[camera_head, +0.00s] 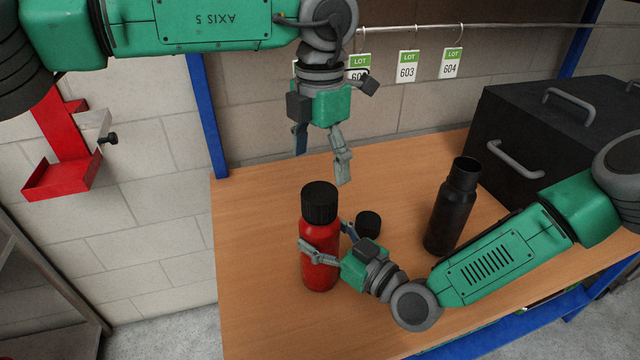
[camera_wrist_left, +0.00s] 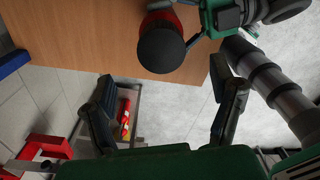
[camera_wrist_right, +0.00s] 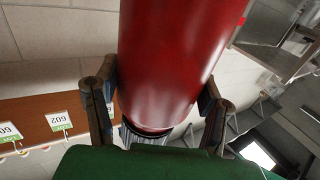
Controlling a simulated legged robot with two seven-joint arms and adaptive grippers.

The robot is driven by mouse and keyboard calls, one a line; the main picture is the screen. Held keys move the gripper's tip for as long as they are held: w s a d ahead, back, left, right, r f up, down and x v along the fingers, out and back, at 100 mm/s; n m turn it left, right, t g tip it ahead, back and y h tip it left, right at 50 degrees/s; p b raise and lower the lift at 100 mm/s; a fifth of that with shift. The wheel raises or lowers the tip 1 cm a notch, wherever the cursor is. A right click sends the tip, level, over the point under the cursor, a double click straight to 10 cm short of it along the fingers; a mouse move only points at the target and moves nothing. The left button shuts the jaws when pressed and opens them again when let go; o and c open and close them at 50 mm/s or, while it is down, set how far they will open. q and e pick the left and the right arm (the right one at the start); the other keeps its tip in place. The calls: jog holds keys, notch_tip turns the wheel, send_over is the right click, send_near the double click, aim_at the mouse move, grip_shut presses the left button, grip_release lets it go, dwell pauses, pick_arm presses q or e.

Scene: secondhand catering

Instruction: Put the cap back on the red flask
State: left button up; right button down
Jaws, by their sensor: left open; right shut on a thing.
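The red flask (camera_head: 321,262) is upright near the table's left front, with a black ribbed cap (camera_head: 319,203) on its top; I cannot tell whether the cap is screwed tight. My right gripper (camera_head: 326,243) is shut around the flask's body, and its fingers flank the red body in the right wrist view (camera_wrist_right: 158,98). My left gripper (camera_head: 322,160) is open and empty, above and behind the cap. In the left wrist view, the cap's round top (camera_wrist_left: 161,47) lies beyond the open fingers (camera_wrist_left: 165,112). A second black cap (camera_head: 368,223) lies on the table behind my right gripper.
A black flask (camera_head: 451,207) with an uncapped neck stands right of the loose cap. A large black case (camera_head: 560,130) with handles fills the table's back right. Lot tags (camera_head: 407,67) hang from a rail behind. The wooden table (camera_head: 250,215) is clear at left.

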pick_arm(q)
jog(key=shift+r, duration=1.4)
pick_arm(e)
jog(key=shift+c, duration=1.3)
grip_release()
pick_arm(q)
jog(key=shift+d, duration=0.1)
pick_arm(e)
jog(key=v, duration=1.2)
